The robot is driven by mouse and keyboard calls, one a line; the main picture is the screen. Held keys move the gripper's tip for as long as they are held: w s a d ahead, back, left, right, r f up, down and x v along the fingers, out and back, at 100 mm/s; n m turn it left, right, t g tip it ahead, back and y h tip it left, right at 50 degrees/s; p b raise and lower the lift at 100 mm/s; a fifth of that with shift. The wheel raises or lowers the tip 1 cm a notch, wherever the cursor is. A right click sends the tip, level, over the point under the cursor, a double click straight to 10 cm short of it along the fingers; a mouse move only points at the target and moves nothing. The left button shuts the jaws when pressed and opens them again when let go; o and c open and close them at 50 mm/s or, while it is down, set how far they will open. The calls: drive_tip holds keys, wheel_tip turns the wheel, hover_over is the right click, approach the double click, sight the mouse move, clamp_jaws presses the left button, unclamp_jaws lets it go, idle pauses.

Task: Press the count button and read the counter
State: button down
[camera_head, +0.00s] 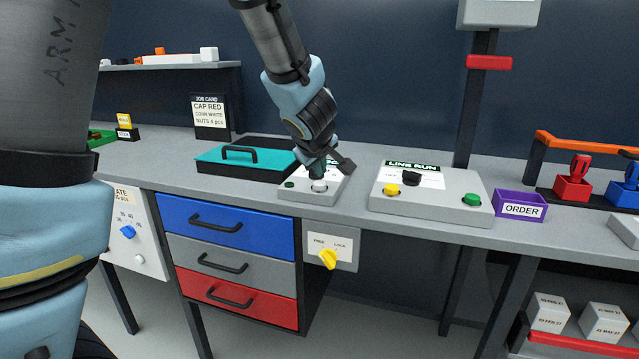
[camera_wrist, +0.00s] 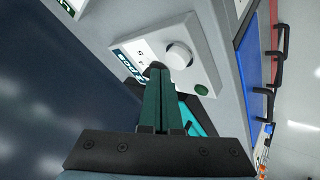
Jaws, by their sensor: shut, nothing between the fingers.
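A small light-grey control box (camera_head: 308,197) sits on the bench under my gripper (camera_head: 318,172). It carries a white round knob or button (camera_head: 320,187) and a dark green button (camera_head: 289,184). In the wrist view the box (camera_wrist: 205,70) shows the white round part (camera_wrist: 179,56), the green button (camera_wrist: 202,90) and a white panel with small marks too small to read. My gripper (camera_wrist: 157,72) is shut and empty, its tips over the panel close to the white part. Whether they touch the box, I cannot tell. The tips hide part of the panel. No part is legibly marked as count button or counter.
A teal-lidded case (camera_head: 240,163) stands left of the box. A "LINE RUN" box (camera_head: 440,205) with yellow, black and green controls stands right, then a purple ORDER bin (camera_head: 520,206). A drawer unit (camera_head: 228,224) and a yellow-knob panel (camera_head: 340,251) are below the bench.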

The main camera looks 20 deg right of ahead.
sight(320, 185)
drive_tip(key=shift+f+b, duration=0.3)
drive_tip(key=shift+f, duration=0.1)
drive_tip(key=shift+f+b, duration=0.45)
drive_tip(key=shift+f, duration=0.1)
idle(0.6)
drive_tip(key=shift+r, duration=0.15)
idle(0.3)
drive_tip(key=shift+r+p, duration=0.8)
drive_tip(key=shift+p, duration=0.25)
drive_tip(key=shift+r, duration=0.1)
wheel_tip(320, 185, up, 5)
drive_tip(key=p, duration=0.5)
drive_tip(key=shift+p, duration=0.3)
